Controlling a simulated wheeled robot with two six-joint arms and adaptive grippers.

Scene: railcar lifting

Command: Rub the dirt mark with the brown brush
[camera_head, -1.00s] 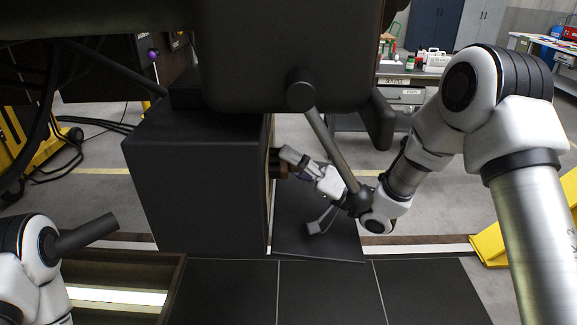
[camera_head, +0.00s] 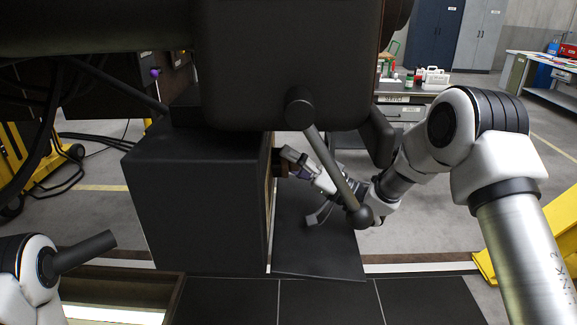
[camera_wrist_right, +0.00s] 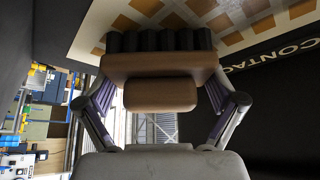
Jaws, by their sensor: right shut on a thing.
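The brown brush (camera_wrist_right: 160,70) fills the middle of the right wrist view, with its black bristles at the top. My right gripper (camera_wrist_right: 161,92) is shut on it. The bristles overlap the edge of a pale panel (camera_wrist_right: 85,42) with tan and orange squares; I cannot tell whether they touch it. In the head view, my right gripper (camera_head: 300,165) holds the brush (camera_head: 282,168) by the right side of a big dark box (camera_head: 195,205). I cannot make out a dirt mark; the panel face is mostly hidden or edge-on. My left gripper is out of view.
A dark block (camera_head: 290,60) hangs above the box, close over the right gripper. Dark floor plates (camera_head: 325,300) lie in front, with a lit pit (camera_head: 110,312) at lower left. Yellow stands (camera_head: 525,240) are at right, a workbench (camera_head: 405,105) behind.

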